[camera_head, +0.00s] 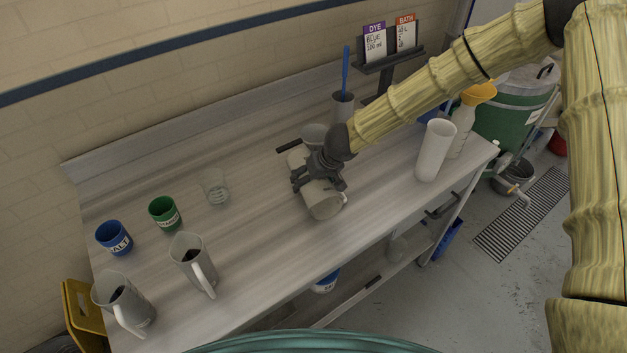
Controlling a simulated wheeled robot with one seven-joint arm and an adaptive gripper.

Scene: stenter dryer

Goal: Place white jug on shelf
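A pale white jug (325,206) is on the bench top (250,240) near its middle and looks tilted or lying over. My gripper (318,182) is directly over it, with fingers on both sides of its body. My gripper hides much of the jug, and I cannot tell whether the fingers press on it. Two more pale jugs with handles stand at the front left: one jug (186,250) and another jug (117,294). A lower shelf (350,301) shows under the bench's front edge.
A blue cup (113,239), a green cup (165,214) and a clear beaker (215,189) stand at left. A tall white cylinder (434,152) and a yellow-topped bottle (465,125) stand at right. A card stand (388,60) is behind. The bench's front middle is clear.

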